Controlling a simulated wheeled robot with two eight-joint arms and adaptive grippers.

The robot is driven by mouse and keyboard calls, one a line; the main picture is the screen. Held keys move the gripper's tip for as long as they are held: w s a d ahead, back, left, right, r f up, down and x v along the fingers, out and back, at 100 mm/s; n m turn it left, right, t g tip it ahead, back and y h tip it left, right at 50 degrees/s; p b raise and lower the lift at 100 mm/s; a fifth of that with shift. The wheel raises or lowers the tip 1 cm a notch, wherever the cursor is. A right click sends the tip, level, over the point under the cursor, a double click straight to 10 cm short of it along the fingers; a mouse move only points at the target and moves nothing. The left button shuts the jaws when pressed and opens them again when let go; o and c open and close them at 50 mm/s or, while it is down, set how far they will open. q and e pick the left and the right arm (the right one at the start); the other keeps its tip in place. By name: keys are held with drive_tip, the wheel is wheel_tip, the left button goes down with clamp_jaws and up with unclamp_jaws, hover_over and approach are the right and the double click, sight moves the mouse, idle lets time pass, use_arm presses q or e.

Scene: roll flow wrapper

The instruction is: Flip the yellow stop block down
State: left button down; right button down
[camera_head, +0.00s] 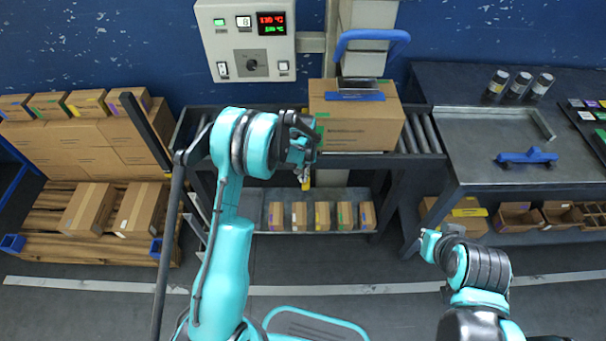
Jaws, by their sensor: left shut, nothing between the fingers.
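A small patch of yellow (306,182), which looks like the stop block, shows at the front edge of the roller conveyor, just below the large carton's left side. My left gripper (303,181) is shut and empty, right at this yellow part. The gripper and wrist cover most of it, so I cannot tell whether they touch or whether the block is up or down. A large carton (362,124) sits on the roller conveyor (420,132), partly behind my left wrist.
A control box (247,68) with a red and green display and a blue-handled device (365,42) stand behind the conveyor. Small boxes (322,215) line the lower shelf. Cartons on a pallet (60,250) are at left. A workbench (470,175) is at right.

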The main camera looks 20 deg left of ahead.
use_arm(q)
wheel_tip(320, 180, down, 4)
drive_tip(key=b, duration=0.3)
drive_tip(key=shift+f, duration=0.15)
drive_tip(key=shift+s+r, duration=0.1)
drive_tip(key=shift+r, duration=0.1)
drive_tip(key=shift+r+p, duration=0.2)
drive_tip(key=shift+p, duration=0.1)
wheel_tip(320, 180, up, 14)
drive_tip(key=p, duration=0.5)
drive_tip(key=shift+f, duration=0.15)
